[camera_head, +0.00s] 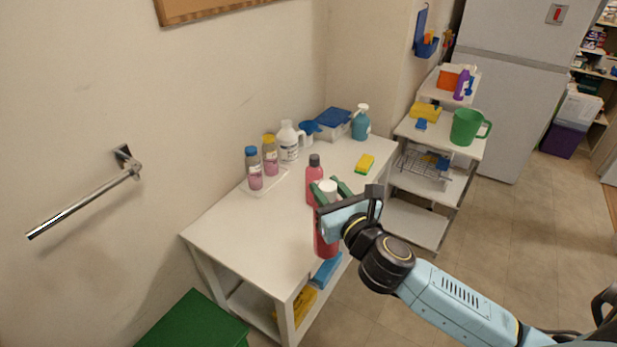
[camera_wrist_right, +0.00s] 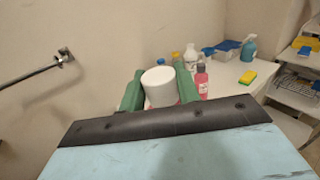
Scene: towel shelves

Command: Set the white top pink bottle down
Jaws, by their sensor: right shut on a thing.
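The white top pink bottle shows its white cap (camera_head: 328,187) and pink body (camera_head: 325,244) in the head view. In the right wrist view its white cap (camera_wrist_right: 159,86) sits between the green fingers. My right gripper (camera_head: 330,190) is shut on this bottle and holds it upright at the front edge of the white table (camera_head: 232,232). I cannot tell whether the bottle's base touches anything. The gripper hides part of its body. My left gripper is not in view.
A dark-capped pink bottle (camera_head: 314,170) stands just behind the held one. Two more capped bottles stand on a tray (camera_head: 262,189) near the wall. A white jug (camera_head: 289,143), a teal pump bottle (camera_head: 361,123) and a yellow sponge (camera_head: 365,163) are farther back. The table's left front is clear.

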